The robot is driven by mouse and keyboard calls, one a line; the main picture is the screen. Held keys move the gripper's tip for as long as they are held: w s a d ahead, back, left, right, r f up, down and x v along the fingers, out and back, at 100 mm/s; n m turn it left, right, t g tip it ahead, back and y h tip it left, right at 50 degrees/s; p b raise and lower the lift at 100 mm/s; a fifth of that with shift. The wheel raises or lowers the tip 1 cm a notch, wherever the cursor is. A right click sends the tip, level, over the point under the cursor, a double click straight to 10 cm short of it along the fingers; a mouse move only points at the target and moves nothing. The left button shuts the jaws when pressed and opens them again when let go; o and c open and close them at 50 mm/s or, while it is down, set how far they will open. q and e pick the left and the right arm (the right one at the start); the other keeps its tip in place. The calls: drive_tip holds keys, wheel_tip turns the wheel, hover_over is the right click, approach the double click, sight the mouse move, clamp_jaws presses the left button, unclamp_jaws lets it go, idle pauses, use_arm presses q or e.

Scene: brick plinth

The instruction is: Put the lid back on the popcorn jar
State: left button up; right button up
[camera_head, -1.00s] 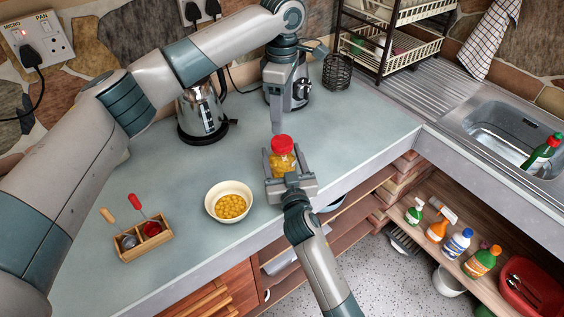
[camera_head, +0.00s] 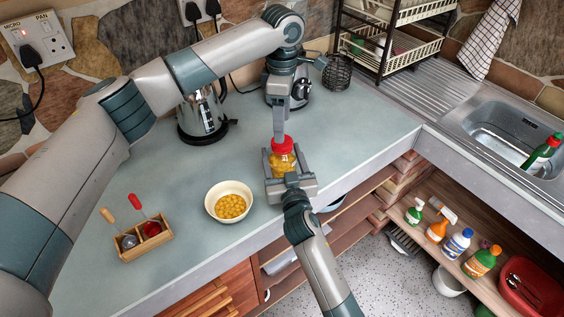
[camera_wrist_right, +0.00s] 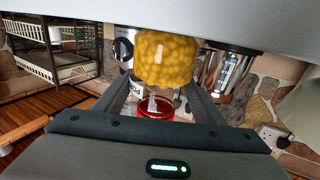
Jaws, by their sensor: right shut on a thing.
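The popcorn jar (camera_head: 283,166), clear with yellow kernels inside, is upright near the counter's front edge. My right gripper (camera_head: 281,158) is shut on it, with a finger along each side. The red lid (camera_head: 282,146) is at the top of the jar; I cannot tell whether it is fully seated. In the right wrist view the jar (camera_wrist_right: 165,58) appears upside down, with the lid (camera_wrist_right: 156,108) at its neck end between the fingers. My left gripper (camera_head: 279,134) points down at the lid's top and seems to touch it; its jaw opening is unclear.
A kettle (camera_head: 203,118) and a dark appliance (camera_head: 301,90) stand behind. The counter (camera_head: 350,130) right of the jar is clear.

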use_arm(q)
drive_tip(key=shift+f, duration=2.7)
drive_tip(key=c, duration=1.1)
